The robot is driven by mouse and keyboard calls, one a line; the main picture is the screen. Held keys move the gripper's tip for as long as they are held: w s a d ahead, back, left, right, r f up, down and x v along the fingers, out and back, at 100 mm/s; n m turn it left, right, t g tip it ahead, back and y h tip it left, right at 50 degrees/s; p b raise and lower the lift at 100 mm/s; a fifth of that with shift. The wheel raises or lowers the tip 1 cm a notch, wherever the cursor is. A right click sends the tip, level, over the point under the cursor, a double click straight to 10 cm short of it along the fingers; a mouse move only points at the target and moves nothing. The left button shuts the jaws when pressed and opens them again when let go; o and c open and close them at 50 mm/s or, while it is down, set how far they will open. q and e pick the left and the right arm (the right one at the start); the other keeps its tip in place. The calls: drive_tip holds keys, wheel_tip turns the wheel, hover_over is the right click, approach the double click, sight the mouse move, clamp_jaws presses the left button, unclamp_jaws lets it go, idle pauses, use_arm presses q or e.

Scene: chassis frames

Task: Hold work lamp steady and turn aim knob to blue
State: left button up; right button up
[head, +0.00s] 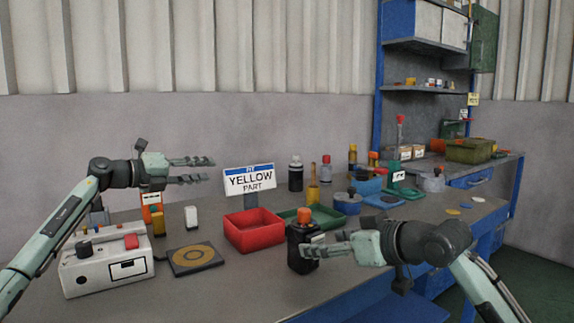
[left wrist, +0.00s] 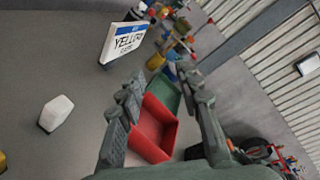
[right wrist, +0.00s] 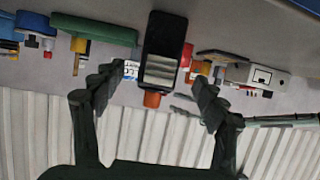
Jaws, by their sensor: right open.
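A black box-shaped unit with an orange cap (head: 305,217), which looks like the work lamp (head: 296,263), stands upright on the bench. In the right wrist view the lamp (right wrist: 166,35) appears upside down with a grey panel facing me, framed between the fingers; contact cannot be told. My right gripper (head: 306,246) is open at the lamp and partly covers its front in the head view. My left gripper (head: 212,170) is open and empty, raised above the bench at left, away from the lamp. No blue mark on the lamp is visible.
A red bin (head: 252,233) and a green tray (head: 289,214) lie beside the lamp. A sign reading "YELLOW PART" (head: 249,180) stands behind. A white control box (head: 105,268) and a dark pad (head: 195,258) are at left. Bottles and shelving crowd the back right.

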sight(304, 242)
use_arm(q)
drive_tip(key=s+d+r+m+g+y, duration=0.1)
drive_tip(key=s+d+m+g, duration=0.3)
drive_tip(key=d, duration=0.6)
drive_tip(key=s+d+r+m+g+y, duration=0.1)
drive_tip(key=s+d+m+g, duration=0.25)
drive_tip(key=d, duration=0.55)
use_arm(e)
drive_tip(key=shift+w+a+f, duration=0.15)
drive_tip(key=shift+w+a, duration=0.1)
drive_tip(key=x, duration=0.7)
use_arm(q)
drive_tip(key=s+d+r+m+g+y, duration=0.2)
drive_tip(key=s+d+r+m+y, duration=0.1)
drive_tip(key=s+y, duration=0.3)
drive_tip(key=shift+s+d+r+m, duration=0.2)
drive_tip(key=shift+s+d+m, duration=0.45)
drive_tip(key=shift+s, duration=0.4)
